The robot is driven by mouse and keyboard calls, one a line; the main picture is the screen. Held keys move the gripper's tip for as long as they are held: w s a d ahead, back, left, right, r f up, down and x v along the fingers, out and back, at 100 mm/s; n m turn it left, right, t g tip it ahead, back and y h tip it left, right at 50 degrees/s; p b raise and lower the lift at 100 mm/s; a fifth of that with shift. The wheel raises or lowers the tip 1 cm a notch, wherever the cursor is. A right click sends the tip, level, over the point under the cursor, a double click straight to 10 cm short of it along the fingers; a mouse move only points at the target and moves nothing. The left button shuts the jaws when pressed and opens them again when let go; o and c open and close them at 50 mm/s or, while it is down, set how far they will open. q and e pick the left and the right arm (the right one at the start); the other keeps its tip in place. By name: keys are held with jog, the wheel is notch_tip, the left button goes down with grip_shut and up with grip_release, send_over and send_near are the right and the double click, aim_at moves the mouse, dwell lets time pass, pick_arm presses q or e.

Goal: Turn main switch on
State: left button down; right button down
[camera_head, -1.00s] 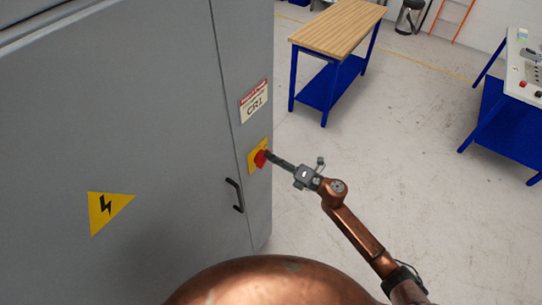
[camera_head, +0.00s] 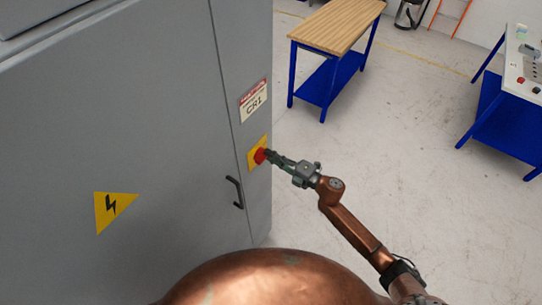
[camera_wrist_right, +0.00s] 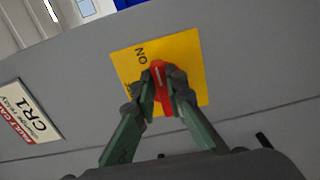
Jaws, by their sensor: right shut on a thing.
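The main switch is a red rotary knob (camera_head: 260,156) on a yellow plate (camera_head: 252,165) on the grey cabinet's right panel. In the right wrist view the red knob (camera_wrist_right: 160,74) sits between my two fingertips, in front of the yellow plate (camera_wrist_right: 188,48) marked "ON". A white line shows on the knob. My right gripper (camera_head: 268,156) reaches the knob from the right. Its fingers, seen in the right wrist view (camera_wrist_right: 162,88), are shut on the knob's sides. The other lettering on the plate is partly hidden by the fingers. My left gripper is not in view.
The grey cabinet (camera_head: 120,130) fills the left, with a black door handle (camera_head: 235,192), a CR1 label (camera_head: 254,101) and a yellow warning triangle (camera_head: 114,209). A wood-topped blue table (camera_head: 335,28) and a control desk (camera_head: 525,70) stand beyond open floor.

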jog(key=shift+w, duration=0.1)
jog(key=c, duration=2)
grip_release()
jog(key=shift+d, duration=0.1)
jog(key=shift+o, duration=0.2)
jog(key=v, duration=1.2)
